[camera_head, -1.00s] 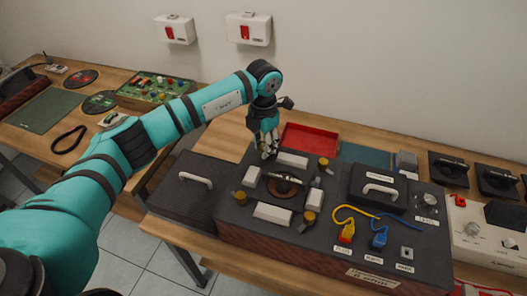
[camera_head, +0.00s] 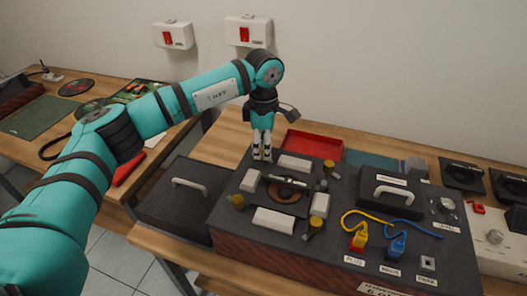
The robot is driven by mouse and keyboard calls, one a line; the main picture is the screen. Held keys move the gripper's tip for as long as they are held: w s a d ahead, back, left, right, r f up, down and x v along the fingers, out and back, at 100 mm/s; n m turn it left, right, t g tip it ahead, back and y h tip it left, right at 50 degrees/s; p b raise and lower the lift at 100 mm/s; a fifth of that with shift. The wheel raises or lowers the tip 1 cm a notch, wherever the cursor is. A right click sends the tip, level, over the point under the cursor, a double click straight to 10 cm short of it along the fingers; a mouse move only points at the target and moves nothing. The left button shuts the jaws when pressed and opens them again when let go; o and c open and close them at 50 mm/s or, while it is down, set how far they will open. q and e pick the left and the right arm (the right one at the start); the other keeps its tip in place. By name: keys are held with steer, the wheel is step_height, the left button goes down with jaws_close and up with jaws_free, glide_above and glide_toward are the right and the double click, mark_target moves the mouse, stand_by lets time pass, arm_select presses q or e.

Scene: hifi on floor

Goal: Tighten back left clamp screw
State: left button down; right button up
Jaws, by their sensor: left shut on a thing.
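The dark hi-fi unit (camera_head: 262,236) stands on the wooden bench. On its top, white clamp blocks surround a round brown plate (camera_head: 284,200) with a dark bar across it. Three yellow clamp screws show: front left (camera_head: 237,201), back right (camera_head: 328,168) and front right (camera_head: 314,224). My left gripper (camera_head: 261,156) points straight down at the back left corner of the clamp group, next to the back white block (camera_head: 294,163). Its fingers are shut on the back left clamp screw, which they hide. My right gripper is not in view.
A red tray (camera_head: 314,145) lies behind the unit. A dark lid with a grey handle (camera_head: 188,182) is at the left, another handled box (camera_head: 388,190) at the right. Yellow and blue cables (camera_head: 357,240) lie at the front right. Bare bench shows behind my gripper.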

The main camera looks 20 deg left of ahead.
arm_select(q)
steer(key=shift+r+m+b, duration=0.1)
steer(key=shift+m+b, duration=0.35)
steer(key=shift+m, duration=0.65)
steer(key=c, duration=1.1)
jaws_free()
step_height(320, 180, up, 12)
steer(key=shift+r, duration=0.1)
